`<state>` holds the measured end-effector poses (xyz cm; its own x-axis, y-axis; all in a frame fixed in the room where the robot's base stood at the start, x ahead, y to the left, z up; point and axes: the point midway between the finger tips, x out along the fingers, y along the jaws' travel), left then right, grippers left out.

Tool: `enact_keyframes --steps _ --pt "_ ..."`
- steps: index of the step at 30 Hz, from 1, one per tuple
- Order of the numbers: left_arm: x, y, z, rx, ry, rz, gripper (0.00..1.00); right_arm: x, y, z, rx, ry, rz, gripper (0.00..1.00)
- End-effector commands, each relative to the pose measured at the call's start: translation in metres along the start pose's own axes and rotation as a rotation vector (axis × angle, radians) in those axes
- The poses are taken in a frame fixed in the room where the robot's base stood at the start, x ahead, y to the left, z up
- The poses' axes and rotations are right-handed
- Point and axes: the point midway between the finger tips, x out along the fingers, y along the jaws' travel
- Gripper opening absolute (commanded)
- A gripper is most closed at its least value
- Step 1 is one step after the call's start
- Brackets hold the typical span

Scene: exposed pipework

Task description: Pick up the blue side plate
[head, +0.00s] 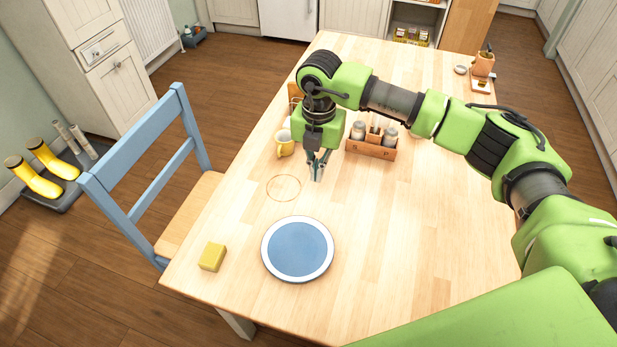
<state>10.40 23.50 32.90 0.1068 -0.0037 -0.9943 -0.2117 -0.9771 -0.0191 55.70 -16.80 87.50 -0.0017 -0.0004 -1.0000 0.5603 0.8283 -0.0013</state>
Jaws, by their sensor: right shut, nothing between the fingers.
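The blue side plate (297,249) lies flat on the wooden table near its front left part. It has a blue centre and a white rim, and nothing covers it. My right gripper (317,178) points down over the table beyond the plate, apart from it. Its fingers are shut with nothing between them. My left gripper is not in the head view.
A yellow block (212,257) lies left of the plate. A yellow mug (284,143) and a wooden caddy with shakers (371,147) stand near my right gripper. A ring mark (284,187) shows on the table. A blue chair (150,165) stands at the left edge.

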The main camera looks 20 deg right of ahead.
Motion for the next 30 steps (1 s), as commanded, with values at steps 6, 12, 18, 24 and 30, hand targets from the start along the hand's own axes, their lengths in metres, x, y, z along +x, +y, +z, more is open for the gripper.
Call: enact_keyframes --steps 6,12,18,24,30 --pt "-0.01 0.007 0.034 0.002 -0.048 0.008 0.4 0.037 -0.001 -0.001 0.0 0.004 -0.004 0.0" --pt "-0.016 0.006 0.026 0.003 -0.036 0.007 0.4 0.081 0.0 -0.001 0.0 0.003 -0.002 0.0" --pt "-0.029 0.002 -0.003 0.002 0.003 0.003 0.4 0.09 0.0 -0.022 -0.004 0.002 0.0 0.0" --pt "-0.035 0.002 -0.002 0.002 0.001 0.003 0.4 0.092 0.0 -0.038 -0.003 0.0 0.0 0.0" --pt "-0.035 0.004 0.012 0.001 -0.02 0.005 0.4 0.094 0.0 -0.041 0.0 0.0 0.0 0.0"
